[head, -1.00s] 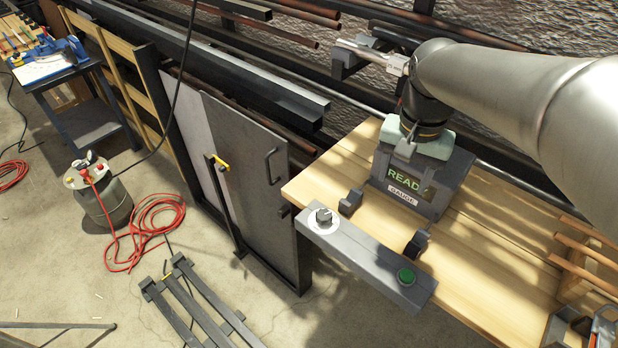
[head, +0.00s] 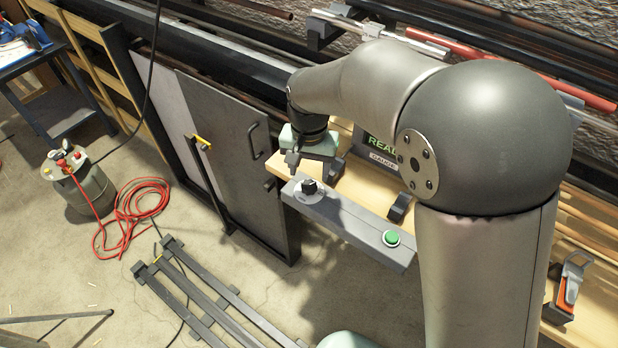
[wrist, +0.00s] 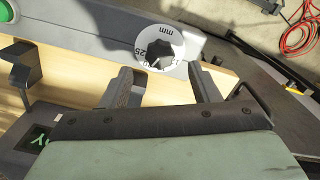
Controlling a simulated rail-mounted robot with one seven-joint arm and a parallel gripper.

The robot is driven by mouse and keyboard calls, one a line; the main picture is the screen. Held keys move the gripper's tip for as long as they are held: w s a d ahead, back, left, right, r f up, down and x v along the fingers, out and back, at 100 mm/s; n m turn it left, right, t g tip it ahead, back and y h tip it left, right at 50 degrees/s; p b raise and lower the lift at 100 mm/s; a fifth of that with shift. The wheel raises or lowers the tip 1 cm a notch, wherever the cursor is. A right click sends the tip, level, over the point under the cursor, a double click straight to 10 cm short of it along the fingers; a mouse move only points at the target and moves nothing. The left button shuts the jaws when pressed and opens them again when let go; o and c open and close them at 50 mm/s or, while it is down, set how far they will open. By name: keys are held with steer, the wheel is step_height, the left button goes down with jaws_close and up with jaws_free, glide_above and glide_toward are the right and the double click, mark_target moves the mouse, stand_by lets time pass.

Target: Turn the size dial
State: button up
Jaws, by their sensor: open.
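The size dial (head: 309,188) is a black knob on a white round scale, at the left end of a grey control bar (head: 345,222) along the front edge of the wooden bench. In the wrist view the dial (wrist: 160,52) shows "mm" and part of a number on its scale. My gripper (head: 291,168) is just behind the dial in the head view. In the wrist view the two fingers of my gripper (wrist: 165,88) are apart and empty, and the knob lies a little beyond their tips, between their lines. No contact with the knob shows.
A green button (head: 392,238) sits at the bar's right end. A gauge box with a partly hidden "READY" display (head: 383,145) stands behind, largely covered by my arm. Dark brackets (head: 400,207) stand on the bench. A grey panel door (head: 235,150) is at left.

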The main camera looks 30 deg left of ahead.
mark_target(309, 184)
steer(key=shift+f, duration=2.4)
steer(key=c, duration=1)
steer(key=n+b, duration=0.1)
steer(key=n, duration=0.2)
steer(key=shift+w+n, duration=0.1)
steer(key=shift+n, duration=0.2)
steer(key=n+b, duration=0.1)
steer(key=n, duration=0.4)
steer(key=shift+n+b, duration=0.3)
